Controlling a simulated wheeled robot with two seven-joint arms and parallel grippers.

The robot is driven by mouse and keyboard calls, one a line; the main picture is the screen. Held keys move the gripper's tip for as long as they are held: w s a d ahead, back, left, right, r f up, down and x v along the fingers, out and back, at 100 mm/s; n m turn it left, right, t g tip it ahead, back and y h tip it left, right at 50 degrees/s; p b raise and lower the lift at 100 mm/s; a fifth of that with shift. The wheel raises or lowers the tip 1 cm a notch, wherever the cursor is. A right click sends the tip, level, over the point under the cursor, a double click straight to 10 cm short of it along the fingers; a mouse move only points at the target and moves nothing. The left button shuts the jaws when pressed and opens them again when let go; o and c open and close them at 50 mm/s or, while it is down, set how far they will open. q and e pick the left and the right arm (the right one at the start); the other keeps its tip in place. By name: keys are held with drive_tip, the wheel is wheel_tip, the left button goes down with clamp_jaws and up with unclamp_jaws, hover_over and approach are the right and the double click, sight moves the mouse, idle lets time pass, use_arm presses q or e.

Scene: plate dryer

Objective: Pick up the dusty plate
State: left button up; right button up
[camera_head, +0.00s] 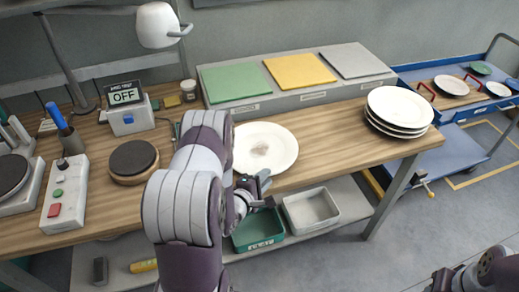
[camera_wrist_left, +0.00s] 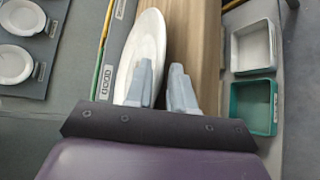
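The dusty plate (camera_head: 280,142) is white with a brownish smudge in its middle and lies flat on the wooden bench, near its front edge. My left gripper (camera_head: 258,184) is at the plate's near rim, beside the bench's front edge. In the left wrist view its two fingers (camera_wrist_left: 162,92) are apart with nothing clamped. There the plate (camera_wrist_left: 146,45) lies ahead, partly behind the left finger, and its rim shows in the gap; I cannot tell whether the rim is between the fingers. My right gripper (camera_head: 440,282) shows only partly at the bottom right corner.
A stack of white plates (camera_head: 400,106) stands at the bench's right end. Green (camera_head: 258,230) and white (camera_head: 311,209) bins sit on the shelf below. A round dark-topped device (camera_head: 133,160) is left of my arm. Coloured panels (camera_head: 300,70) line the back.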

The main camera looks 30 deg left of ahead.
use_arm(q)
drive_tip(key=x, duration=0.3)
drive_tip(key=shift+s, duration=0.25)
clamp_jaws()
drive_tip(key=shift+w+r, duration=0.1)
drive_tip(key=shift+w, duration=0.05)
idle(0.9)
